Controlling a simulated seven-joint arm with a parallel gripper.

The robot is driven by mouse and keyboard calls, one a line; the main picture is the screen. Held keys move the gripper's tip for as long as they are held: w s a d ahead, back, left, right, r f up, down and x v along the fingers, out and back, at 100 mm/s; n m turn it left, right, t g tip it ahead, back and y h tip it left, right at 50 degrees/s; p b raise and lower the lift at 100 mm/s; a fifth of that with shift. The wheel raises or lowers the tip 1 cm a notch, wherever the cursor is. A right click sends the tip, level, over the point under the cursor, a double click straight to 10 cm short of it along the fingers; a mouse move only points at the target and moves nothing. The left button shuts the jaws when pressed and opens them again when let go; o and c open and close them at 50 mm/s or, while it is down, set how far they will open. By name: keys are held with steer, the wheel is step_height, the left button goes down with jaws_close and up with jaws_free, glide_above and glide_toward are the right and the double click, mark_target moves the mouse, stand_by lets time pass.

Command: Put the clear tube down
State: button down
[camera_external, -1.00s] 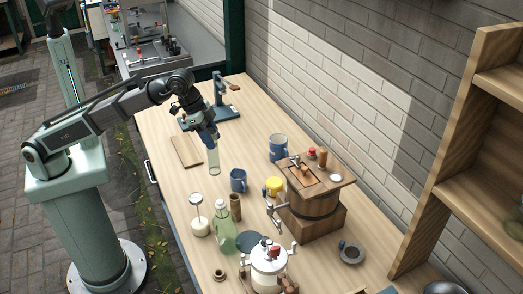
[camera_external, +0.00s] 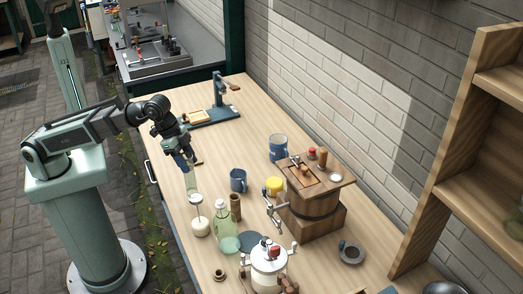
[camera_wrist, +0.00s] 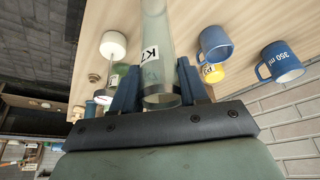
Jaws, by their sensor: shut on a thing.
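The clear tube (camera_external: 191,184) is in my gripper (camera_external: 187,166) near the left edge of the wooden table. It hangs below the fingers, roughly upright with a slight tilt. In the wrist view the tube (camera_wrist: 154,42) stands between the two blue fingers of my gripper (camera_wrist: 157,77), which are shut on it, and it bears a white label reading K7. Its lower end is close to the white-topped jar (camera_external: 199,220) in the outside view. I cannot tell whether it touches the table.
A green bottle (camera_external: 225,228) and a brown cylinder (camera_external: 235,207) stand beside the jar. The wooden churn (camera_external: 313,205) is further right.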

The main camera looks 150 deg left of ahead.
mark_target(194, 180)
steer(key=shift+f, duration=2.05)
steer(key=c, duration=0.6)
jaws_free()
steer(key=shift+v, duration=6.15)
